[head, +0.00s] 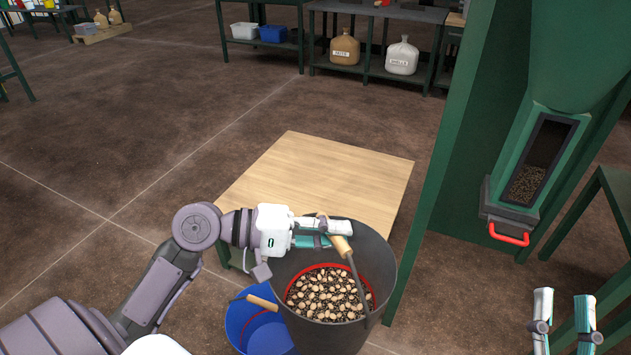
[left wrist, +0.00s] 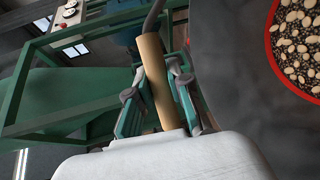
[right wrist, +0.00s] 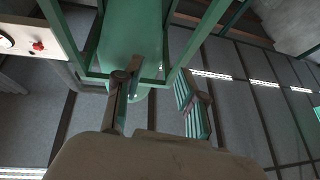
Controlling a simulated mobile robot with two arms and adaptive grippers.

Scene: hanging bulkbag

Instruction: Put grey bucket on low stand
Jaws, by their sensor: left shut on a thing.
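The grey bucket (head: 385,265) stands upright in the head view, with a mix of pale and dark pieces inside a red ring. My left gripper (head: 335,235) is shut on the wooden grip of its handle (head: 341,246); the grip also shows between the fingers in the left wrist view (left wrist: 156,85). The low stand (head: 310,175) has a bare light wooden top and lies just behind the bucket, which hides its near edge. I cannot tell whether the bucket's base touches anything. My right gripper (head: 563,312) is open and empty at the lower right.
A blue bucket (head: 245,318) with a wooden-grip handle stands left of the grey bucket, partly hidden by it. A green hopper frame with a chute (head: 535,165) and red handle (head: 509,234) rises on the right. Shelves with sacks (head: 402,57) stand behind. Floor on the left is clear.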

